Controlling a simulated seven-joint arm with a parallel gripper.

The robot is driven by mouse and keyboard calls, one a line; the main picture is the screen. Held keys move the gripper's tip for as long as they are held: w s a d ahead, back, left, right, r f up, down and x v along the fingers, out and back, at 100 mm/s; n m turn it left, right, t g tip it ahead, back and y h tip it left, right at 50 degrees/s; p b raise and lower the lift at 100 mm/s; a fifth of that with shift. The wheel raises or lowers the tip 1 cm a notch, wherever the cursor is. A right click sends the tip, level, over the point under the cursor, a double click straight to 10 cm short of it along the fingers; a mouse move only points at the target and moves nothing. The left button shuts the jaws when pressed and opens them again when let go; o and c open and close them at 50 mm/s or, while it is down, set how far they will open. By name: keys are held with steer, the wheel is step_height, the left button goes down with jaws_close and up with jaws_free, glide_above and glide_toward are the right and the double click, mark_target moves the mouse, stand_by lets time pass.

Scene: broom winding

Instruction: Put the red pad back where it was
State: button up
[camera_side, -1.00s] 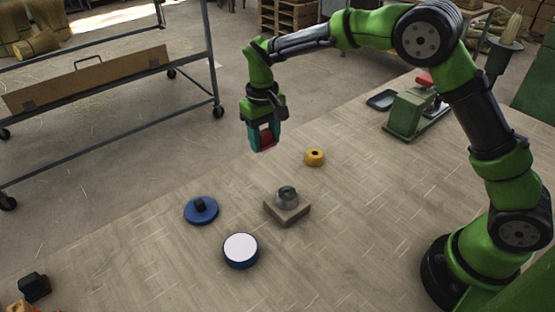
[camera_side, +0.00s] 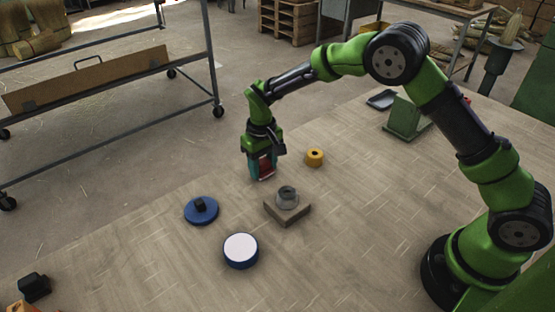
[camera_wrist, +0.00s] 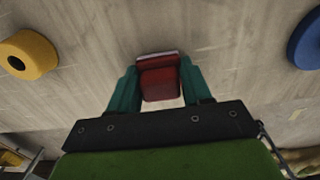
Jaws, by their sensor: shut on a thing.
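My gripper (camera_side: 262,174) is shut on the red pad (camera_side: 265,167), which sits between its two teal fingers. In the wrist view the red pad (camera_wrist: 160,80) fills the gap between the fingers, with a pale strip along its far edge. The gripper points down low over the table's far edge, behind the grey block and left of the yellow ring. I cannot tell whether the pad touches the table.
A yellow ring (camera_side: 314,158) is to the right. A blue disc with a black knob (camera_side: 201,210) is front left. A white-topped blue round (camera_side: 241,250) and a wooden block (camera_side: 287,210) with a grey glassy piece (camera_side: 287,195) are in front. A green machine (camera_side: 408,118) stands at back right.

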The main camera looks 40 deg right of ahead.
steer(key=shift+f, duration=0.2)
steer(key=o, duration=1)
steer(key=shift+r, duration=0.2)
